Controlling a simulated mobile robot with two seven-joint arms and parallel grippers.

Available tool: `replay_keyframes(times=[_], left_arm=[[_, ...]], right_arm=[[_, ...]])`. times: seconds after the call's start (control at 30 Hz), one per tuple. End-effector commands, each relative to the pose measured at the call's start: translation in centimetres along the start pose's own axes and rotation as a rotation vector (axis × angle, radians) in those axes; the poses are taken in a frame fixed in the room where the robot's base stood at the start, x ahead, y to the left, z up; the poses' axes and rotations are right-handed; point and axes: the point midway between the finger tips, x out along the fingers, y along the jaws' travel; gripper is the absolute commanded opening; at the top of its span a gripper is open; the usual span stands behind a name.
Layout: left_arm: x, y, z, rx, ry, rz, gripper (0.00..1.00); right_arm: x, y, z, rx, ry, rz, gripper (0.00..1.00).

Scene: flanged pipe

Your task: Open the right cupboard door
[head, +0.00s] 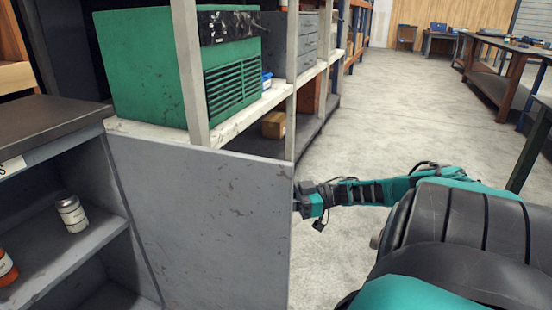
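The grey right cupboard door (215,225) stands swung open beside the cupboard, its free edge on the right of the head view. The cupboard (60,128) has a dark top, and its shelves show on the left. My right gripper (299,202) is at the free edge of the door, about halfway along it. The door's edge seems to hide its fingertips, so I cannot tell whether it is open, shut or touching the door. My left gripper is not in view.
A white jar (71,213) and an orange bottle (6,268) stand on the cupboard shelf. A rack (190,70) behind the door holds a green machine (150,65) and a small box (273,125). Workbenches (490,85) line the far right. The floor (400,110) between is clear.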

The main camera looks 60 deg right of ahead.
Motion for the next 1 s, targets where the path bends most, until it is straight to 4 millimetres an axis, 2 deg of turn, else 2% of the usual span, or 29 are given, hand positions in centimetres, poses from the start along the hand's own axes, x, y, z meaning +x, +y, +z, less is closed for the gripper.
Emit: replay_keyframes(times=[0.5,0.53,0.67,1.0], left_arm=[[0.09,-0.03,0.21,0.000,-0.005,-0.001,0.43],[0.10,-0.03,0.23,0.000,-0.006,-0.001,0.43],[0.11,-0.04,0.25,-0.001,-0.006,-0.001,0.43],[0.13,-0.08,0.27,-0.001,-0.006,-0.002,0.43]], right_arm=[[-0.04,0.05,0.02,0.000,-0.002,0.002,0.00],[-0.04,0.05,0.02,0.000,-0.002,0.002,0.22],[-0.04,0.04,0.02,0.000,-0.002,0.001,0.35],[-0.59,0.05,0.07,0.001,-0.003,0.002,0.35]])
